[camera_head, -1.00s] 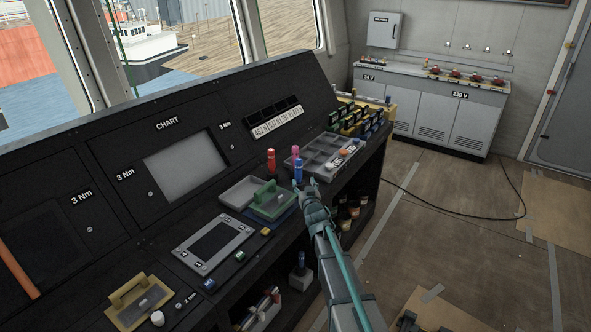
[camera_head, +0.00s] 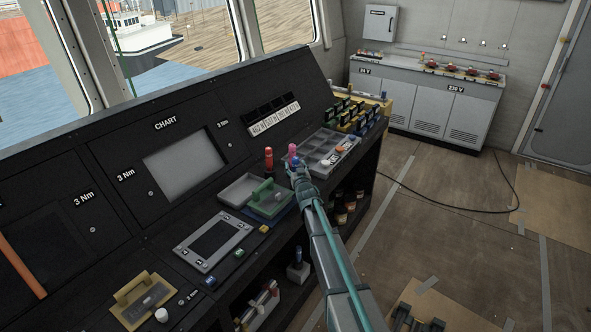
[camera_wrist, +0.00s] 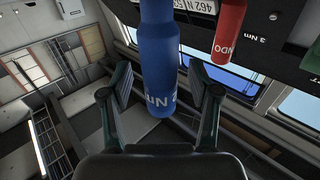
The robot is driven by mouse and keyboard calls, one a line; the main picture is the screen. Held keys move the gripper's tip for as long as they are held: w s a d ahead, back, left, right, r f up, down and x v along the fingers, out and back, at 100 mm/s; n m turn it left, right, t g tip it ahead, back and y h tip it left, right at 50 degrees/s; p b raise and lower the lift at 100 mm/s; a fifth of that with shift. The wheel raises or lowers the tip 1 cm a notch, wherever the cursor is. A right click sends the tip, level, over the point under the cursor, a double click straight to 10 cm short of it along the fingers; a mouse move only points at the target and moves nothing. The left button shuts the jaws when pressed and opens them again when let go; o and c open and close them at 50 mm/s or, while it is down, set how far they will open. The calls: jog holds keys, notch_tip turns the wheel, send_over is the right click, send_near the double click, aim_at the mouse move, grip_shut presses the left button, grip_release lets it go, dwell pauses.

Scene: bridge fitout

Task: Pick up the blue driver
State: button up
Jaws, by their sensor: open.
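The blue driver (camera_head: 295,161) stands upright on the console ledge, its lower part hidden by my gripper (camera_head: 299,171) in the head view. In the wrist view the blue driver (camera_wrist: 158,55) fills the upper middle, with white lettering on its end. My gripper (camera_wrist: 158,84) is open, one finger on each side of the driver's lettered end. Whether either finger touches it I cannot tell.
A red driver (camera_head: 268,158) stands to the left, and a pink-topped driver (camera_head: 292,149) is close behind the blue one. A grey compartment tray (camera_head: 309,167) lies to the right.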

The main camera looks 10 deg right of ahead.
jog(key=shift+w, duration=0.1)
jog(key=shift+c, duration=0.3)
grip_shut()
notch_tip(320, 180, up, 10)
jog(key=shift+r, duration=0.1)
dwell(0.5)
jog(key=c, duration=0.6)
grip_release()
grip_shut()
